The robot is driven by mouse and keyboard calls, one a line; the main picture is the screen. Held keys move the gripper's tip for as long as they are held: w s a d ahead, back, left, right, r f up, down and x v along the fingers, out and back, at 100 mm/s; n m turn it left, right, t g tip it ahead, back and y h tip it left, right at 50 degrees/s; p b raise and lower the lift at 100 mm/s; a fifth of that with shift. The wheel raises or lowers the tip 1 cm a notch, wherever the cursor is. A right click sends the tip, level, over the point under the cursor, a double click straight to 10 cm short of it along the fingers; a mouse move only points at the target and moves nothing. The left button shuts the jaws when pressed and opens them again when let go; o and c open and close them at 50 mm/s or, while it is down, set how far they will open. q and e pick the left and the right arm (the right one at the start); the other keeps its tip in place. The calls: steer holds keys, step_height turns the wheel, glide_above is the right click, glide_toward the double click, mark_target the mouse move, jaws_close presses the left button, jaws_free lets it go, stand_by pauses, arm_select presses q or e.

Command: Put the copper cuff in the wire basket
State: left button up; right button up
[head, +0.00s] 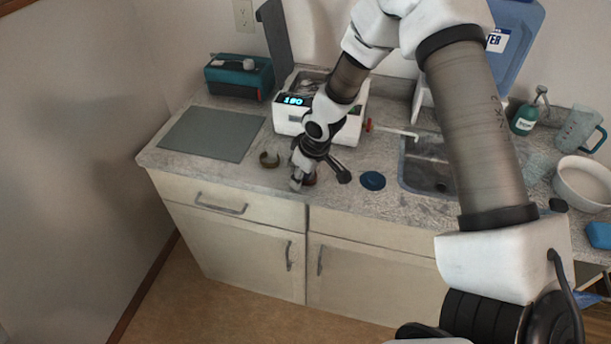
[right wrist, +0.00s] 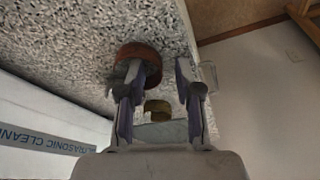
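The copper cuff (right wrist: 138,62) stands on the speckled counter, a reddish-brown ring. In the right wrist view one finger of my right gripper (right wrist: 158,68) overlaps it, and the other finger is apart from it to the right. The right gripper (head: 320,179) is open, low over the counter in front of the white cleaner. In the head view only a little of the copper cuff (head: 310,180) shows beside a finger. I cannot tell whether the finger touches it. The wire basket cannot be made out clearly; grey metal (head: 306,84) shows in the cleaner's opening. My left gripper is not in view.
A brass-coloured cuff (head: 269,160) lies left of the gripper, near a grey-green mat (head: 211,134). The white ultrasonic cleaner (head: 290,121) stands behind, its lid raised. A blue disc (head: 373,180) and the sink (head: 426,170) are to the right. The counter's front edge is close.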

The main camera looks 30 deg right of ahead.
jaws_close()
